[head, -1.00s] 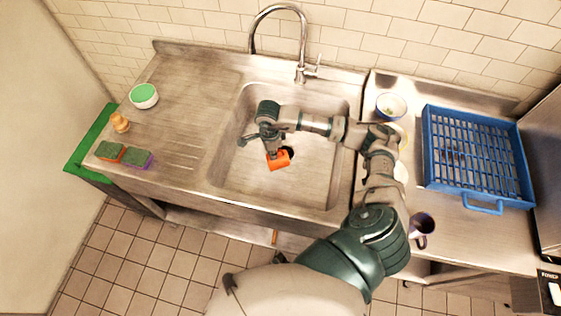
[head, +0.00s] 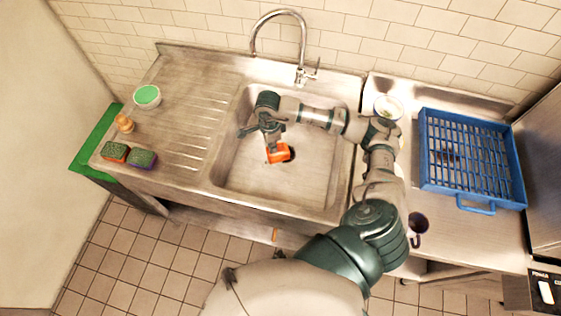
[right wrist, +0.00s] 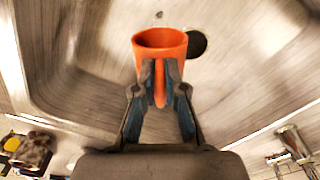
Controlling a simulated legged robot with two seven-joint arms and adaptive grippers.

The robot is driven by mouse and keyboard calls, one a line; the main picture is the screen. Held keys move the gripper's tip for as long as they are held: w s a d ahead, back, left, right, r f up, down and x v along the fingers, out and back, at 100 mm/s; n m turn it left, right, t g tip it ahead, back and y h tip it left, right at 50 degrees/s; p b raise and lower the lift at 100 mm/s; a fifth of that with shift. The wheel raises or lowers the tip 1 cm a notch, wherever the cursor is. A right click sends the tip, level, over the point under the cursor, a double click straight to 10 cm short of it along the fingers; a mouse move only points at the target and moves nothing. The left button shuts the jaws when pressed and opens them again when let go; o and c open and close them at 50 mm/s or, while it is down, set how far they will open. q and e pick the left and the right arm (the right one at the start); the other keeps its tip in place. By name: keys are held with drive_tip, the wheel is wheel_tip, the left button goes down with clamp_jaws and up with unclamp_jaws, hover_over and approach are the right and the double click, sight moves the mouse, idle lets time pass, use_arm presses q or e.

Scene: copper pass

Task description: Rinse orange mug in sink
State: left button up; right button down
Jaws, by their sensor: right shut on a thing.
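The orange mug (head: 279,153) is inside the sink basin (head: 310,185), near the dark drain hole. In the right wrist view the mug (right wrist: 160,45) shows its open rim, and its handle lies between the fingers of my right gripper (right wrist: 160,85). My right gripper (head: 271,142) is shut on the mug and reaches down into the basin from above. I cannot tell whether the mug touches the basin floor. The tall faucet (head: 303,50) stands behind the basin; no water stream shows. My left gripper is not in view.
Two sponges (head: 141,159), a wooden item (head: 124,123) and a green-and-white bowl (head: 147,96) are on the left drainboard. On the right counter are a blue rack (head: 485,201), a bowl (head: 388,108) and a dark mug (head: 418,224), partly near my right arm.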

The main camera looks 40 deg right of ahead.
drive_tip(key=shift+r+p, duration=2)
drive_tip(key=shift+r, duration=1.95)
wheel_tip(320, 180, up, 4)
drive_tip(key=shift+p, duration=1.15)
